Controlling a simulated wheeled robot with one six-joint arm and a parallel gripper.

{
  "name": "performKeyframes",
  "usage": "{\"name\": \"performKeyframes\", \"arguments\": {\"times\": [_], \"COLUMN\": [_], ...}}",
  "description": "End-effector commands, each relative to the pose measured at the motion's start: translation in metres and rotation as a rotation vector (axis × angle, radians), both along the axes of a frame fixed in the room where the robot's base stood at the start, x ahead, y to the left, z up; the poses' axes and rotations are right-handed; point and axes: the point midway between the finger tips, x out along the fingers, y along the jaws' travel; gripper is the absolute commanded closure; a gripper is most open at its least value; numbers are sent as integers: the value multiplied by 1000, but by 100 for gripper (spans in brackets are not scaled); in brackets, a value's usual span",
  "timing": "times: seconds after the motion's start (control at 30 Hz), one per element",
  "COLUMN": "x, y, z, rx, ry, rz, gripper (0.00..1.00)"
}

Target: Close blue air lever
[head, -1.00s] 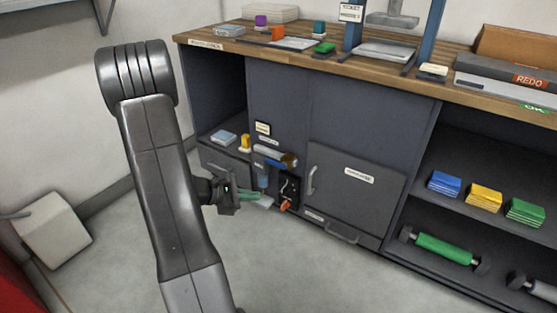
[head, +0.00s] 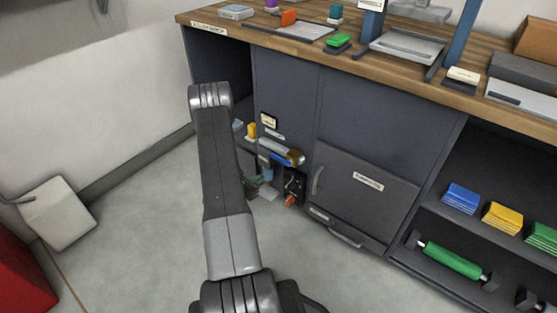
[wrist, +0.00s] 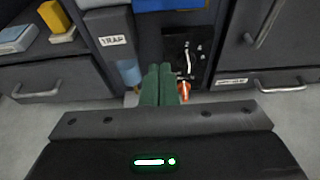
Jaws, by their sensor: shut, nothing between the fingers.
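A blue bar (head: 278,159) shows under a silver cylinder with a gold end on the dark cabinet front; it may be the blue air lever, but its position is not clear. In the wrist view the blue bar (wrist: 168,5) is cut off at the top edge. My gripper (wrist: 158,69) has its green fingers together and empty. It points at the cabinet, left of a black panel (wrist: 187,55) with a pale curved line and an orange-red piece (wrist: 184,90). In the head view my arm partly hides the gripper.
A light blue cup (wrist: 128,72) is just left of the fingers, below a TRAP label (wrist: 113,40). A drawer handle (wrist: 38,90) is at left, and a cabinet door (head: 362,190) with a handle is at right. Open floor lies in front.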

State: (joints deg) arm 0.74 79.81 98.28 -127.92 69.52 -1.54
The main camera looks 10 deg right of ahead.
Motion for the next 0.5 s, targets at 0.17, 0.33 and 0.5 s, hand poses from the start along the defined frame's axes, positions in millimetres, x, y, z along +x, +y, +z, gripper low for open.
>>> {"name": "performKeyframes", "arguments": {"times": [0.17, 0.33, 0.5], "x": [1, 1, 6], "y": [1, 1, -7], "z": [-2, -2, -6], "rx": [-1, -1, -1], "ry": [1, 1, 0], "rz": [7, 6, 2], "gripper": [100, 100, 100]}}
